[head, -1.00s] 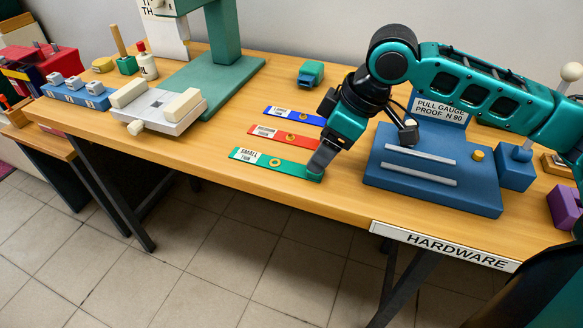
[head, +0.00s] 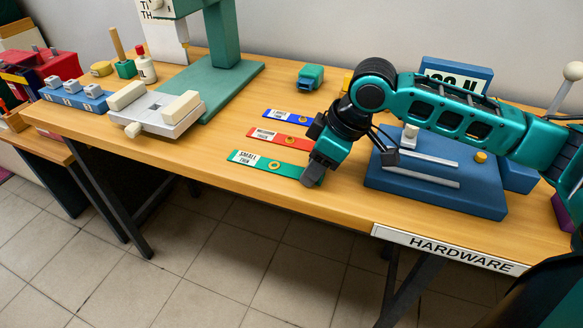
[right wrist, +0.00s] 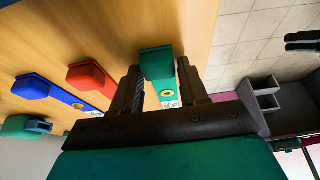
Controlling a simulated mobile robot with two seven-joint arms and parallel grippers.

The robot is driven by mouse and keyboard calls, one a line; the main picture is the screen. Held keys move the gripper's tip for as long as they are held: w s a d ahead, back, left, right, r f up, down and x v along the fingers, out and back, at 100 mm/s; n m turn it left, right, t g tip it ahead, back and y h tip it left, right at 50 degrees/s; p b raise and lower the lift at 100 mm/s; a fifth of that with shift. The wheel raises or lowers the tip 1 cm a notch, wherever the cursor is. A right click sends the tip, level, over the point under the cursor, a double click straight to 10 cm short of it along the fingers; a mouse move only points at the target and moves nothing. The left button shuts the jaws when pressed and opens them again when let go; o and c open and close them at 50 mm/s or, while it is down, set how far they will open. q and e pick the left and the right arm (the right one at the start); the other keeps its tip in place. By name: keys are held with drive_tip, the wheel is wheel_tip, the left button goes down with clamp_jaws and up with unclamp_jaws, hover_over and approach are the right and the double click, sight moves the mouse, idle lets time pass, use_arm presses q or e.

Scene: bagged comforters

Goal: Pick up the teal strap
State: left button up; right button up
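The teal strap (head: 272,164) lies flat on the table, with a white label reading SMALL THIN and a brass ring. In the right wrist view its raised end block (right wrist: 157,62) sits between the two fingers of my right gripper (right wrist: 162,85). The fingers are apart, one on each side; a narrow gap shows on the right, and contact on the left is unclear. In the head view my right gripper (head: 312,175) points down at the strap's right end and hides that end. My left gripper is not in view.
A red strap (head: 280,139) and a blue strap (head: 291,115) lie behind the teal one. A blue gauge base (head: 435,185) stands close to the right. A grey vise (head: 160,107) is to the left. The table's front edge with the HARDWARE sign (head: 450,250) is near.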

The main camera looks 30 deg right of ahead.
drive_tip(key=c, duration=0.6)
drive_tip(key=shift+c, duration=0.2)
drive_tip(key=shift+r, duration=0.2)
